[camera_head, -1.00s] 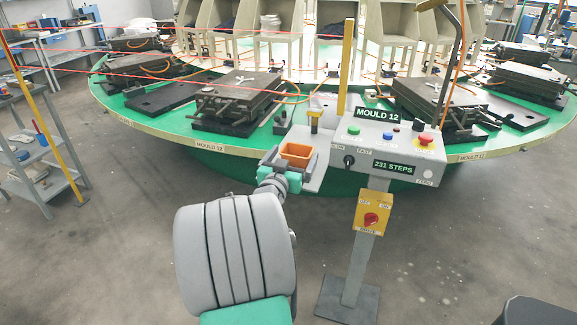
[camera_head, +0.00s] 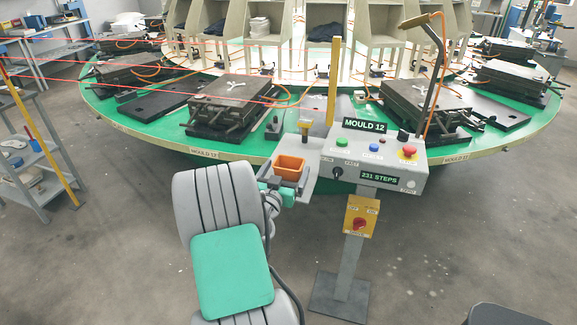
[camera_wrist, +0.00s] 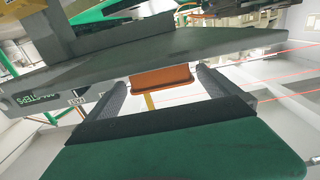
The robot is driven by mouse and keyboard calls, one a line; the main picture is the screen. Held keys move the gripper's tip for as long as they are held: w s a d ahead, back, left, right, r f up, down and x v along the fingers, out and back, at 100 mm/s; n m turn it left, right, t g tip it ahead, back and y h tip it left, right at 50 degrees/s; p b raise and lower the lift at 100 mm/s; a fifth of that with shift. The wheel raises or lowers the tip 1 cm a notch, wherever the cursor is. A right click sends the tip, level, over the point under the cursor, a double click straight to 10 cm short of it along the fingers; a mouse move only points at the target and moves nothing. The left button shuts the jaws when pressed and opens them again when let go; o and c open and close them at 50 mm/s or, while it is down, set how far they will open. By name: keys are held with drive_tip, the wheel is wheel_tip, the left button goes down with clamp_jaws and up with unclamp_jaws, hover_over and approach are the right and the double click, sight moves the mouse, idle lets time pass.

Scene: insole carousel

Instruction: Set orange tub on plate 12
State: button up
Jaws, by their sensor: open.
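The orange tub (camera_head: 289,167) is an open-topped box at the left end of the grey tray (camera_head: 309,185) beside the console. It also shows in the wrist view (camera_wrist: 162,76), where the picture is upside down. My gripper (camera_head: 277,189) is at the tray's front left, just in front of the tub. In the wrist view, its two dark fingers (camera_wrist: 163,86) are apart, with the tub showing between their tips; I cannot tell whether they touch it. A label reading MOULD 12 is on the console (camera_head: 364,126). I cannot tell which surface is plate 12.
The round green carousel (camera_head: 240,144) carries several dark moulds, including one at left (camera_head: 234,97) and one at right (camera_head: 424,100). A button console (camera_head: 375,161) stands right of the tray. A yellow post (camera_head: 333,80) rises behind the tray. Open floor lies in front.

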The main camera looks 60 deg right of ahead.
sight(291, 158)
drive_tip(key=d, duration=0.3)
drive_tip(key=shift+w+d+p, duration=0.15)
drive_tip(key=shift+w+p, duration=0.2)
drive_tip(key=shift+r, duration=0.1)
drive_tip(key=c, duration=1.5)
